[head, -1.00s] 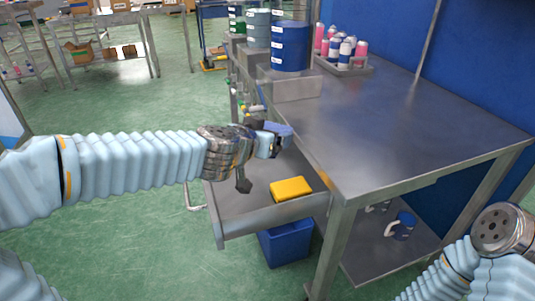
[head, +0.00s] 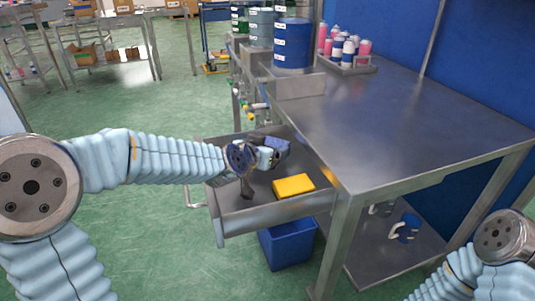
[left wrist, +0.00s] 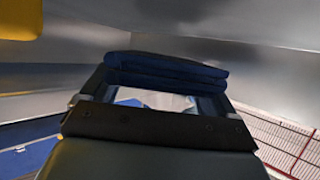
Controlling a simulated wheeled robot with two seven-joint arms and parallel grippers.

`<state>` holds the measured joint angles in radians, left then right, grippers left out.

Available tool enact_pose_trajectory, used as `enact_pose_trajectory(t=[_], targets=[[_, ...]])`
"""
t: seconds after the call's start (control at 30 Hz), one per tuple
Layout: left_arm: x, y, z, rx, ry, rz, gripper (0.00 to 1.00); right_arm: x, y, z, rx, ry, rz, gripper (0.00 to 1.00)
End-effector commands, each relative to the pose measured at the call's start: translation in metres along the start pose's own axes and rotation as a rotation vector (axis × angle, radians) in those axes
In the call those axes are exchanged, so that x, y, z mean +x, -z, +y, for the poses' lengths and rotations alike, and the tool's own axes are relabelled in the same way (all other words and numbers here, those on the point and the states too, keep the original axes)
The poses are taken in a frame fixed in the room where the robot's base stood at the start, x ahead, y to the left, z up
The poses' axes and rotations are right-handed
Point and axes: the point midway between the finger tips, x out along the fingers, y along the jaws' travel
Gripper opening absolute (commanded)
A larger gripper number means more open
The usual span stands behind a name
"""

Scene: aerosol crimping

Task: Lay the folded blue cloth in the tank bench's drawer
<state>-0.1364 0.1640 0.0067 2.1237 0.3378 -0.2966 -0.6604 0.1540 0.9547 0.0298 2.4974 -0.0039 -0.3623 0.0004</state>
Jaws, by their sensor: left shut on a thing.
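The folded blue cloth (head: 277,147) is held in my left gripper (head: 268,158), over the open drawer (head: 245,222) of the metal tank bench (head: 400,110). In the left wrist view the cloth (left wrist: 165,72) lies across the fingertips as a thick folded stack, with the drawer's metal walls around it. I cannot tell whether the cloth touches the drawer floor. A yellow folded thing (head: 293,185) lies in the drawer, to the right of and nearer than the gripper. My right arm shows at the lower right, but its gripper is out of view.
Blue drums (head: 293,45) and a tray of pink and white cans (head: 345,62) stand on the bench. A blue bin (head: 287,243) sits under the drawer. Blue-and-white mugs (head: 405,228) stand on the lower shelf. The drawer's left part is free.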

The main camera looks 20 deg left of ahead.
Motion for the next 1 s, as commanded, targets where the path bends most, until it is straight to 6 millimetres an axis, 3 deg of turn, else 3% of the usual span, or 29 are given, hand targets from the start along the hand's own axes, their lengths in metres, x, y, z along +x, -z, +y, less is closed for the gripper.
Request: enact_pose_trajectory(t=[0.77, 0.8, 0.83, 1.0], targets=[[0.005, -0.015, 0.000, 0.000, 0.000, -0.004, 0.59, 0.010, 0.000, 0.004, 0.002, -0.001, 0.002, 0.00], [0.005, -0.015, 0.000, 0.000, 0.000, -0.006, 0.95, 0.010, 0.000, 0.004, 0.002, -0.001, 0.002, 0.00], [0.006, -0.016, 0.000, 0.000, 0.000, -0.007, 0.99, 0.010, 0.000, 0.004, 0.002, -0.001, 0.002, 0.00], [0.006, -0.019, 0.000, 0.000, -0.001, -0.012, 1.00, 0.011, 0.000, 0.005, 0.002, -0.001, 0.002, 0.00]])
